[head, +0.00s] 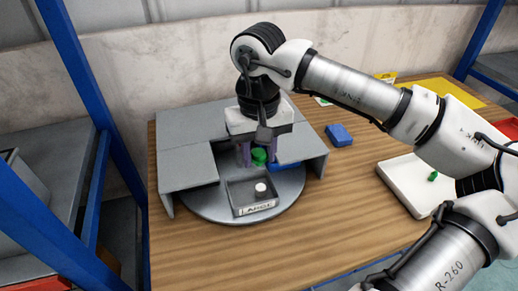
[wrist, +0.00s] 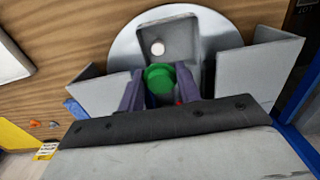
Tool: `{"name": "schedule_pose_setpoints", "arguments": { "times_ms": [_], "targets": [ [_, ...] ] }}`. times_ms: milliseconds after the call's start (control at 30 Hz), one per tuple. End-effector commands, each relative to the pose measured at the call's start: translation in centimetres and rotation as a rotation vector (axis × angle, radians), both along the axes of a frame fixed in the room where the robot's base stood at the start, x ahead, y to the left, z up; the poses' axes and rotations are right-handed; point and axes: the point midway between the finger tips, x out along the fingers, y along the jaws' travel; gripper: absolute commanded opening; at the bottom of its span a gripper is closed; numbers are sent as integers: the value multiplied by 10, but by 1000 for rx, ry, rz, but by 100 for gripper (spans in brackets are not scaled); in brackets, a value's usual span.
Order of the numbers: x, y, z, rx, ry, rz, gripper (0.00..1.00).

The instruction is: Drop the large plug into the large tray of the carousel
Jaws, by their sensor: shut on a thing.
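My gripper (wrist: 158,90) is shut on a green round plug (wrist: 160,78), held between its two purple fingers. In the head view the plug (head: 259,156) shows between the fingers, behind the large tray. The large tray (head: 237,193) is a grey open box labelled "LARGE" at the front of the round carousel (head: 205,211). A white round piece (head: 261,189) is inside this tray. In the wrist view the tray (wrist: 180,27) lies just beyond the plug, with the white piece (wrist: 158,48) in it. The exact height of the plug above the carousel is hard to tell.
Grey cover panels (head: 188,168) flank the carousel opening on both sides. A blue part (head: 285,168) sits partly under the right panel. A blue block (head: 339,134) and a white tray (head: 405,192) with a small green piece (head: 433,176) are to the right. The wooden table front is clear.

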Motion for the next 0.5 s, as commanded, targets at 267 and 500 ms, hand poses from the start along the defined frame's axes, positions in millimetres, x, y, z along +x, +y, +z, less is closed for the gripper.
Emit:
{"name": "schedule_pose_setpoints", "arguments": {
  "times_ms": [267, 500],
  "targets": [
    [0, 0, 0, 0, 0, 0, 59],
    [0, 0, 1, 0, 0, 0, 59]
  ]
}}
